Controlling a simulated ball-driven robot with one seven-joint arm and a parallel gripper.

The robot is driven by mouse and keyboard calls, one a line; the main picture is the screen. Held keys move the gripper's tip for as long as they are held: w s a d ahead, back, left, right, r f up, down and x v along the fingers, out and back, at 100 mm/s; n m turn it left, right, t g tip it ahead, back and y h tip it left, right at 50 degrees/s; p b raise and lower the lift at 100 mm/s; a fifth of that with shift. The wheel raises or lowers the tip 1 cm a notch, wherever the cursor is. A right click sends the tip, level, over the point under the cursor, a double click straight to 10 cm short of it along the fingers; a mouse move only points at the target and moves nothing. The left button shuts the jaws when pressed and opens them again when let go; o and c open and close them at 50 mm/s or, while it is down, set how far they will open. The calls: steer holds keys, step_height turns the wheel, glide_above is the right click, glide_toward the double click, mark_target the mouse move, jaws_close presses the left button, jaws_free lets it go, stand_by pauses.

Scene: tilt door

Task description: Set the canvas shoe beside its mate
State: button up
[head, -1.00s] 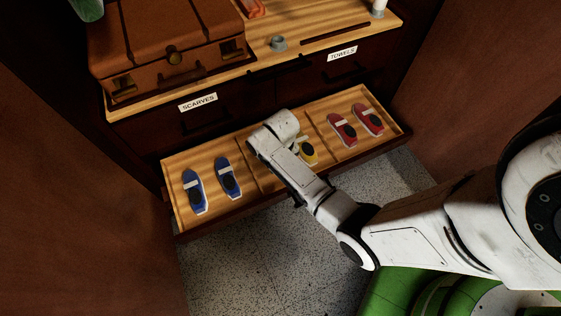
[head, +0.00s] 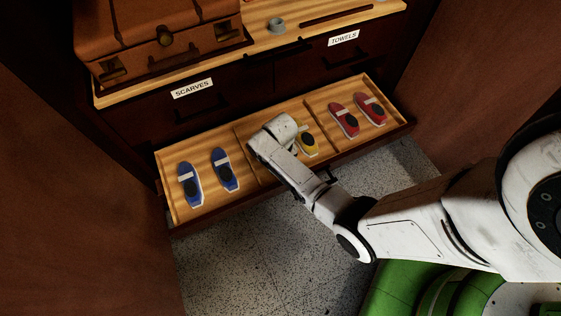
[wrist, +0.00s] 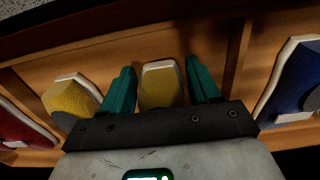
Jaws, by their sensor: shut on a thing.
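One yellow canvas shoe (wrist: 161,90) with a pale sole edge is between the teal fingers of my gripper (wrist: 160,68) in the wrist view. My gripper is shut on it, in the middle compartment of the open drawer (head: 283,188). Whether the shoe touches the drawer floor I cannot tell. Its mate, another yellow shoe (wrist: 72,98), lies just left of the fingers in the wrist view. In the head view this mate (head: 308,142) shows right of my wrist, which hides the fingers and the held shoe.
Two blue shoes (head: 225,170) lie in the left compartment and two red shoes (head: 344,121) in the right one, behind thin dividers. A brown suitcase (head: 150,35) stands on top. Brown panels flank both sides.

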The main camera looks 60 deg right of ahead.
steer(key=shift+f, duration=0.35)
steer(key=shift+f+b, duration=0.25)
steer(key=shift+b, duration=0.05)
steer(key=o, duration=1.2)
steer(key=shift+o, duration=0.3)
steer(key=shift+o, duration=0.5)
step_height(320, 180, up, 11)
steer(key=p, duration=0.5)
steer(key=shift+f, duration=0.1)
